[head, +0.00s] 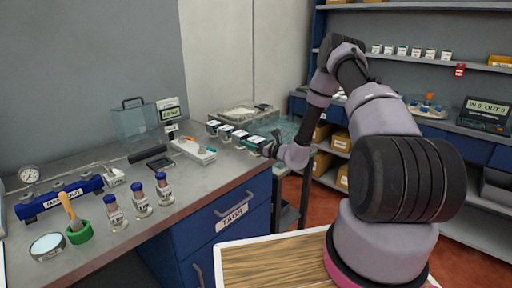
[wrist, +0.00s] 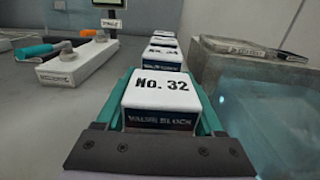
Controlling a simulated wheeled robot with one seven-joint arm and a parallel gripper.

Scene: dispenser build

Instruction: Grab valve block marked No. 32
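The valve block marked No. 32 (wrist: 160,94) has a white top and a dark front label reading "VALVE BLOCK". It sits upright at the near end of a row of similar blocks. My gripper (wrist: 162,110) shows in the wrist view as a dark bar with teal strips running along both sides of this block. The strips lie very close to the block's sides; I cannot tell whether they press on it. In the head view my gripper (head: 268,146) is low at the bench's right end, by the nearest block of the row. The block's lower part is hidden.
Other valve blocks (head: 226,130) stand in line behind. A glass-sided container (wrist: 265,100) is close on the right. A white device with a teal handle (wrist: 72,62) lies left. Bottles (head: 140,198) and a blue manifold (head: 58,197) stand farther left on the bench.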

